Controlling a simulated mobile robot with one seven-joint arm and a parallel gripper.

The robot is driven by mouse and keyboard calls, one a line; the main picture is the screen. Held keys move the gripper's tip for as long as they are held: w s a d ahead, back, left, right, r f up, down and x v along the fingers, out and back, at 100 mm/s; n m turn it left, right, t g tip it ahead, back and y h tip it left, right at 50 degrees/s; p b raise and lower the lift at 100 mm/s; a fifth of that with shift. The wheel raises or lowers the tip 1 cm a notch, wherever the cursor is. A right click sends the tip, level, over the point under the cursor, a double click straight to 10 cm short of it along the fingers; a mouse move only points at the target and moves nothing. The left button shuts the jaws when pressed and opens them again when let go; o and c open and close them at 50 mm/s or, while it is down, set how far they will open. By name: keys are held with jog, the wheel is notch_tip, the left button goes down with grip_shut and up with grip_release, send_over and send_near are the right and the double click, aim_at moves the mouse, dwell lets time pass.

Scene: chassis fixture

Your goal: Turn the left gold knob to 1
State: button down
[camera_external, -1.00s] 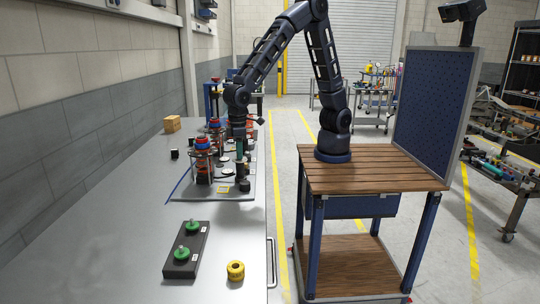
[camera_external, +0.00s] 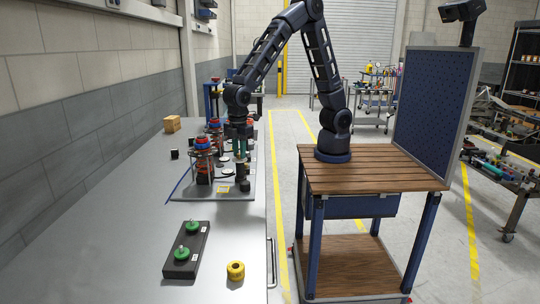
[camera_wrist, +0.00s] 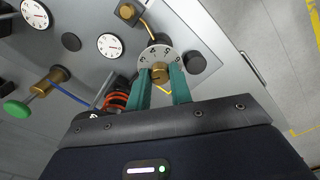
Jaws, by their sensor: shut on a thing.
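A gold knob (camera_wrist: 160,74) sits at the centre of a pale round dial (camera_wrist: 151,55) with dark numbers in the wrist view. My gripper (camera_wrist: 161,84) has two green fingers, one on each side of this knob, and is shut on it. The fingers hide part of the knob and the lower dial, and the pointer's number is too small to tell. In the external view my gripper (camera_external: 241,147) points down over the grey fixture plate (camera_external: 211,193), and the knob is hidden there.
White gauges (camera_wrist: 110,45) and a black round part (camera_wrist: 195,63) lie near the dial. A red-orange coil (camera_wrist: 115,101) stands close to the left finger.

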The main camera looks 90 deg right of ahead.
jog(key=n, duration=0.6)
jog(key=shift+n, duration=0.4)
dwell(0.3)
jog(key=c, duration=1.3)
grip_release()
jog(key=shift+o, duration=0.2)
jog(key=shift+r, duration=0.1)
notch_tip(320, 180, up, 11)
